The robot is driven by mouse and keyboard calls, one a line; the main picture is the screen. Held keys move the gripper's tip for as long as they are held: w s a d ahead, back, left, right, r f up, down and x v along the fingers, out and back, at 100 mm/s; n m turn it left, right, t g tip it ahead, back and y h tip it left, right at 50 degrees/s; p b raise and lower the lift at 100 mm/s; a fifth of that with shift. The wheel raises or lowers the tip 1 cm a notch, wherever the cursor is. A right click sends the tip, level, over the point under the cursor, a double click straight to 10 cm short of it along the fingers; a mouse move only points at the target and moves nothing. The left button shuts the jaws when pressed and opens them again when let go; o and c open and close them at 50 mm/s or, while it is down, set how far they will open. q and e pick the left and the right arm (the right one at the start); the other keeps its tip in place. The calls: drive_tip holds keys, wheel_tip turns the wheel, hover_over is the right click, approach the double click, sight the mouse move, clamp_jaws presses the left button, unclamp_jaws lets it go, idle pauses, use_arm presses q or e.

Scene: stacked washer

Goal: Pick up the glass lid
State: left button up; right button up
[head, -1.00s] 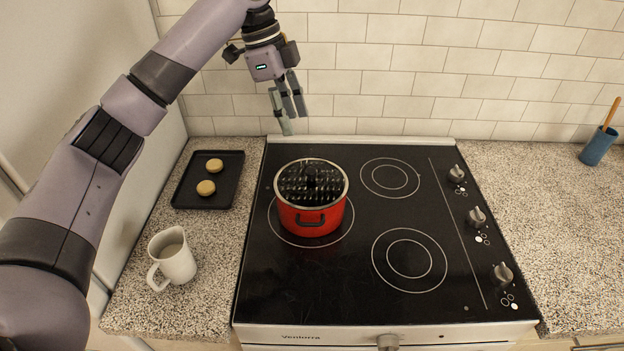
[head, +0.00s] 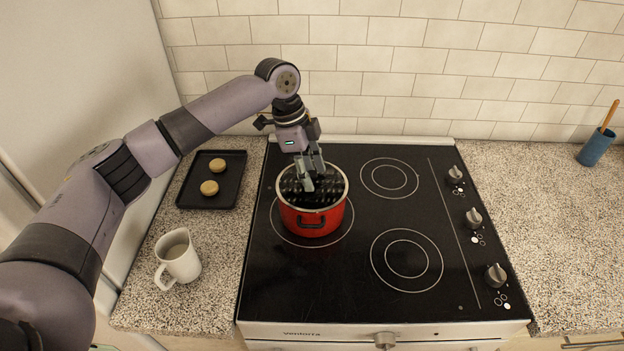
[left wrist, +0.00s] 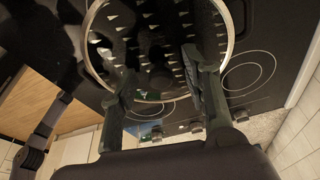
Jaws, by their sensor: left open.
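The glass lid (head: 332,194) sits on the red pot (head: 325,224) on the rear left burner; its glass is dark with bright reflections and a pale rim. My left gripper (head: 307,184) points down over the middle of the lid, its fingers open and hiding the knob in the head view. In the left wrist view the lid (left wrist: 150,22) fills the top middle, and the two fingers of the left gripper (left wrist: 160,72) stand apart in front of it. I cannot tell whether the fingers touch the lid or knob. My right gripper is not in view.
The other burners of the black stove (head: 330,290) are clear. A blue utensil cup (head: 595,148) is far right. The tiled wall closes off the back.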

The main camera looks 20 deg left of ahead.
use_arm(q)
drive_tip(key=shift+c, duration=0.5)
clamp_jaws()
